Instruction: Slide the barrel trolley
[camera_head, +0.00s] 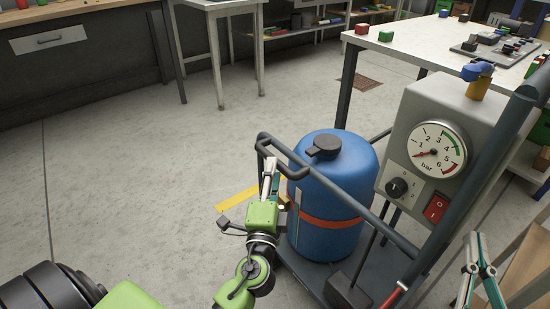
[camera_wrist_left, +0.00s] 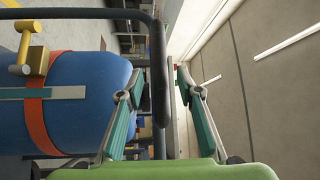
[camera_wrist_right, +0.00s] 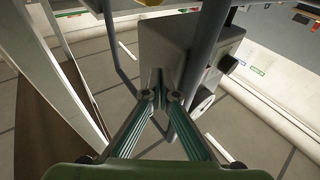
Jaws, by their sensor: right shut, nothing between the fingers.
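The barrel trolley is a dark frame (camera_head: 405,243) carrying an upright blue barrel (camera_head: 330,178) with an orange band. A grey box with a dial gauge (camera_head: 437,145) and red switch sits on its right side. My left gripper (camera_head: 269,178) is at the trolley's left handle bar. In the left wrist view my left gripper (camera_wrist_left: 159,75) is open, with the black bar (camera_wrist_left: 157,35) between its fingers and gaps at both sides. My right gripper (camera_head: 472,240) is right of the trolley; in the right wrist view (camera_wrist_right: 164,78) its fingertips meet, empty, near grey frame tubes.
A white table (camera_head: 405,40) with small coloured blocks stands behind the trolley at the right. A workbench (camera_head: 60,15) and another table (camera_head: 220,3) stand at the back. A yellow floor strip (camera_head: 235,202) lies left of the trolley. The floor at left is clear.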

